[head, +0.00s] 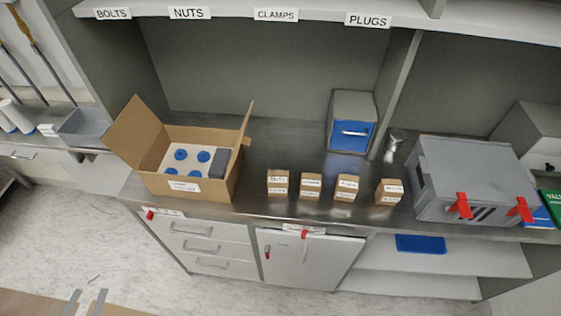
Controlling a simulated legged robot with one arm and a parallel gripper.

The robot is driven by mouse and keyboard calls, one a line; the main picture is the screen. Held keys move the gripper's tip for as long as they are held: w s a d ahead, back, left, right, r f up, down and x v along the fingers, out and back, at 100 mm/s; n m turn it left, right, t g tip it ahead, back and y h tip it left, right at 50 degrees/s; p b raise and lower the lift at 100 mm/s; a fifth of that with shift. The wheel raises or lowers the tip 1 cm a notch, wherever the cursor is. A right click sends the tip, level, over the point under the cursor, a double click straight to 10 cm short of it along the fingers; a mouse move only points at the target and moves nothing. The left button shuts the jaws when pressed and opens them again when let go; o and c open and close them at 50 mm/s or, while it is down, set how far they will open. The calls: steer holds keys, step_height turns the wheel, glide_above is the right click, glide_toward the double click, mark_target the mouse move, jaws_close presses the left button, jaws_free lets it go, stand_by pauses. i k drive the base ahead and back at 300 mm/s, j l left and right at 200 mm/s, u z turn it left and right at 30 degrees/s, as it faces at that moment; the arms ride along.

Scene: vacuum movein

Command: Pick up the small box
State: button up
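Several small cardboard boxes stand upright in a row on the dark metal counter (255,205). From left to right they are the first box (277,186), the second box (310,188), the third box (346,190) and the fourth box (388,194). Each has white labels; the first seems to read NUTS and the fourth BOLTS, the others are too small to read surely. The boxes stand apart with narrow gaps. No gripper that I can identify is in the head view, and nothing is seen touching the boxes.
An open carton (190,190) with blue-topped items stands left of the boxes. A grey case (470,180) with red latches stands right. A blue-fronted bin (352,130) stands behind. Shelf labels hang above. Two unidentified grey strips (85,301) show at bottom left. Open floor lies in front.

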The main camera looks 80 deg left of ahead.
mark_target(277, 182)
steer(key=u, duration=3.55)
steer(key=k+l+u, duration=0.1)
steer(key=l+u, duration=0.3)
steer(key=k+l+u, duration=0.1)
steer(key=l+u, duration=0.2)
steer(key=u, duration=0.15)
steer(key=k+l+u, duration=0.2)
steer(key=u, duration=0.2)
steer(key=k+l, duration=0.15)
steer(key=l, duration=0.15)
